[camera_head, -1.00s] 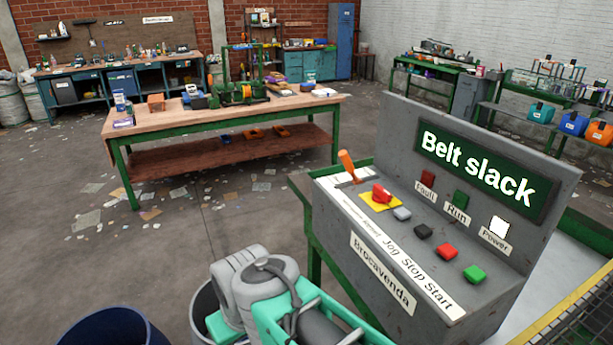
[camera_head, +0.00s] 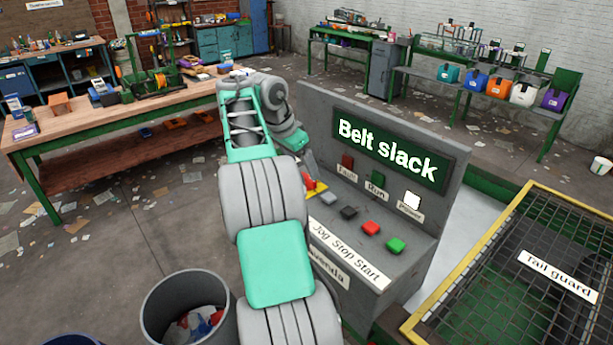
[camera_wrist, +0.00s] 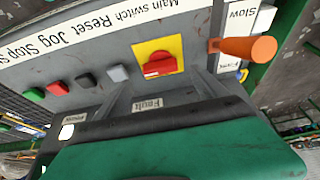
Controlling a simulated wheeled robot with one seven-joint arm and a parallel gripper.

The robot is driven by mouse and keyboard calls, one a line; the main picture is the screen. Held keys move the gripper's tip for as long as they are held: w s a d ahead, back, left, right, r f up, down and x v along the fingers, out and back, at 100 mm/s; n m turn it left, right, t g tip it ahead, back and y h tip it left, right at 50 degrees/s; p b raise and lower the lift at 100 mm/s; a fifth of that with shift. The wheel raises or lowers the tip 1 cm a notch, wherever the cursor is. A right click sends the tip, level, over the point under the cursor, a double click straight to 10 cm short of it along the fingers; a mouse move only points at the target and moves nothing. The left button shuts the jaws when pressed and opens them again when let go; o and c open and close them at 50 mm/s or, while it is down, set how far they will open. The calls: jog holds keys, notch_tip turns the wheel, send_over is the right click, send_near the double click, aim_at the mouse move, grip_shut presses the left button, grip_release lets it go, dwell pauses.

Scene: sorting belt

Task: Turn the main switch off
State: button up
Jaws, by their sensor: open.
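The main switch (camera_head: 312,187) is a red knob on a yellow plate at the left end of the sloping control panel (camera_head: 403,262). In the wrist view the red knob (camera_wrist: 160,65) shows whole in the upper middle, with nothing touching it. Its handle bar lies roughly across that picture. My gripper (camera_head: 309,165) is open, just above and behind the switch in the head view, partly hidden by my wrist. Its fingertips are hard to make out. A dark green and black shape, which seems part of my gripper, fills the bottom of the wrist view.
An orange lever (camera_wrist: 248,48) stands close beside the switch. Grey, black, red and green buttons follow along the panel, the grey one (camera_wrist: 118,73) nearest. The upright display (camera_head: 388,150) reads "Belt slack"; the Power lamp (camera_head: 412,200) is white. A tail guard (camera_head: 540,270) stands right.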

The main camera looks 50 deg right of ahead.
aim_at(307, 177)
jog(key=b+x, duration=0.1)
jog(key=x, duration=0.4)
jog(key=shift+d+f, duration=0.1)
jog(key=shift+f, duration=0.05)
jog(key=shift+c, duration=0.2)
jog(key=c, duration=1.3)
